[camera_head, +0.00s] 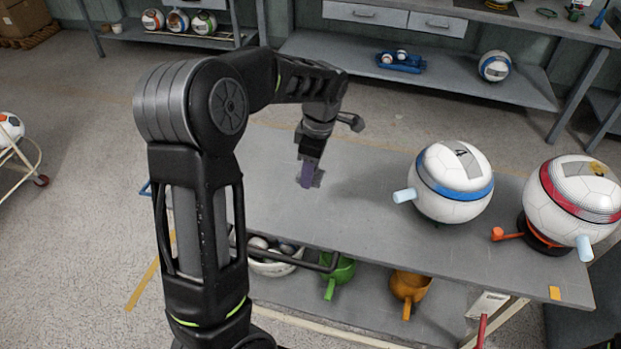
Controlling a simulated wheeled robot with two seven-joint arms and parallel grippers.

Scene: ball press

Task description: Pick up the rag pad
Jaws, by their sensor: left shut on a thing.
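My left gripper (311,166) reaches down over the left part of the grey table (370,215). It is shut on the rag pad (306,174), a small purple piece that shows between and beside the dark fingers. The pad is partly hidden by the fingers. It is close to the tabletop, and I cannot tell whether it touches it. My right gripper is not in view.
Two large white ball-shaped presses, one with a blue band (455,182) and one with a red band (575,201), stand on the table's right side. A lower shelf holds a white bowl of balls (273,267), a green cup (340,272) and an orange cup (408,288). The table's middle is clear.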

